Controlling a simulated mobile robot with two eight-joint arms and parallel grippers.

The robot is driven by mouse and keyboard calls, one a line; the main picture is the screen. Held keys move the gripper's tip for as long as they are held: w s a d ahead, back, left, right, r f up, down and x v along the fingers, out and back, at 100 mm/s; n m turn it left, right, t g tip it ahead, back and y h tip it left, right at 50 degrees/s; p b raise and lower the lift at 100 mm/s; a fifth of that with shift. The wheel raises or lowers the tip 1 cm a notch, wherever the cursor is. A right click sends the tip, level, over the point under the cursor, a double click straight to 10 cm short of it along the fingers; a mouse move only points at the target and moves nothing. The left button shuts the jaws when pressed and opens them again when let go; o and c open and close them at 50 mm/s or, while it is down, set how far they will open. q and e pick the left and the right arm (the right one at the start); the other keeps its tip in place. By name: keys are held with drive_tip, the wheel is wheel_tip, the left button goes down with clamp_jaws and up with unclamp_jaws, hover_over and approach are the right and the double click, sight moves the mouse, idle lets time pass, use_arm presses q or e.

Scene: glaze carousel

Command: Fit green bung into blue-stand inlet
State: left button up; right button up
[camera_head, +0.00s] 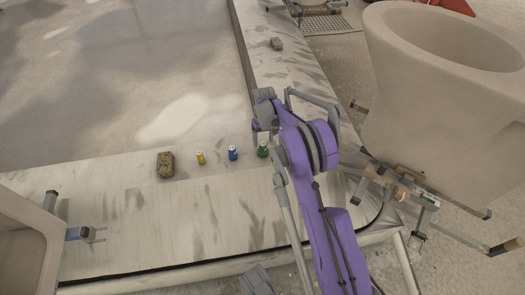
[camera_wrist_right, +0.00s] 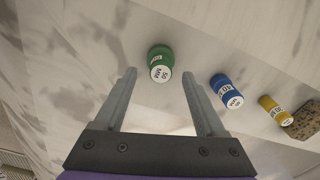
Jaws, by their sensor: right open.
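The green bung (camera_head: 262,149) stands on the pale streaked ledge, at the right end of a short row. In the right wrist view the green bung (camera_wrist_right: 160,60), with a white labelled end, shows between and just beyond the fingertips. My right gripper (camera_wrist_right: 158,74) is open and empty, pointed at it. In the head view my purple right arm reaches up beside the bung and hides most of that gripper. A blue fitting (camera_head: 73,234) with grey prongs is on the beige vessel (camera_head: 22,245) at the left; I cannot tell its opening. My left gripper is not in view.
A blue bung (camera_head: 233,153), a yellow bung (camera_head: 200,157) and a brown rough block (camera_head: 166,165) stand left of the green bung. A grey stone-like lump (camera_head: 276,43) lies farther back. A large beige vessel (camera_head: 440,90) with metal fittings is at right.

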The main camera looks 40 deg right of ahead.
sight(263, 144)
wheel_tip(263, 144, down, 4)
drive_tip(key=shift+w+a+r+b, duration=0.1)
drive_tip(key=shift+r+b, duration=0.1)
drive_tip(key=shift+b, duration=0.2)
drive_tip(key=shift+r, duration=0.1)
clamp_jaws()
